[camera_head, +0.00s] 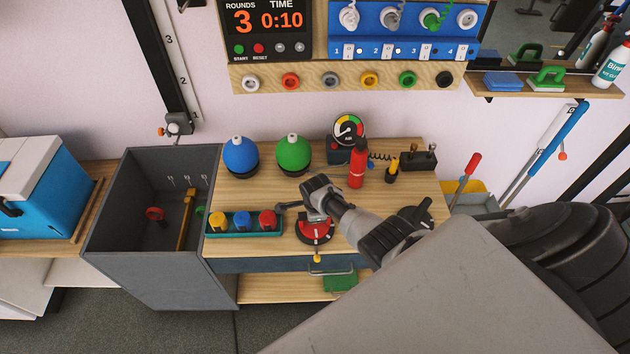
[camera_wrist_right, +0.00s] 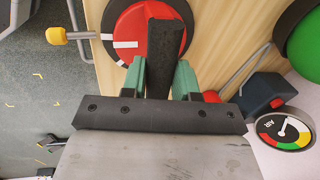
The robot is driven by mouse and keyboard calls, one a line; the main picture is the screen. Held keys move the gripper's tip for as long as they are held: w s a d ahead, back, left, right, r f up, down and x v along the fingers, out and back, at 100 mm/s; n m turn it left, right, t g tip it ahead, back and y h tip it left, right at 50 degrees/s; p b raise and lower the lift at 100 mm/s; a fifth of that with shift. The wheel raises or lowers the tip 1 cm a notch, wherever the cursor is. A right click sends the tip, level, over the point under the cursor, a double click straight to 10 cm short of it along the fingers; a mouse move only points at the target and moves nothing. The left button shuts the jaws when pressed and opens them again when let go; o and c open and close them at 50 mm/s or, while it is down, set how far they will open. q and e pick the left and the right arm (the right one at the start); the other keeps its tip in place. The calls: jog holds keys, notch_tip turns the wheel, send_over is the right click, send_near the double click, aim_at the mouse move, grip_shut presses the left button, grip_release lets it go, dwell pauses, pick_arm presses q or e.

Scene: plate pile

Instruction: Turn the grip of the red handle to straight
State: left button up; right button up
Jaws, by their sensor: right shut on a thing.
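The red handle (camera_head: 311,235) is a round red disc with a raised black bar grip (camera_wrist_right: 166,40) across it, set on the wooden bench. In the right wrist view its red face (camera_wrist_right: 134,24) shows white marks on the left and a black surround. The bar runs nearly up and down in that view. My right gripper (camera_wrist_right: 161,72) has its two green fingers on either side of the bar and is shut on it. In the head view my right gripper (camera_head: 317,213) is over the disc and hides much of it. My left gripper is in neither view.
A tray (camera_head: 212,229) with several coloured knobs stands left of the handle. Blue (camera_head: 241,157) and green (camera_head: 293,154) balls, a gauge (camera_head: 349,130) and a red bottle (camera_head: 357,166) stand behind it. A deep grey bin (camera_head: 152,262) is at left.

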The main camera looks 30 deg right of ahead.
aim_at(315, 230)
jog(key=shift+m, duration=0.5)
jog(key=o, duration=0.9)
jog(key=shift+r+p, duration=0.4)
jog(key=shift+s+a+r+p, duration=0.25)
jog(key=shift+r+p, duration=0.25)
jog(key=shift+r, duration=1.15)
jog(key=shift+s+a+r+p, duration=0.1)
jog(key=shift+s+r+p, duration=0.35)
jog(key=shift+r, duration=1.2)
jog(key=shift+s+a+r+p, duration=0.2)
jog(key=shift+r+p, duration=0.35)
jog(key=shift+r, duration=1.1)
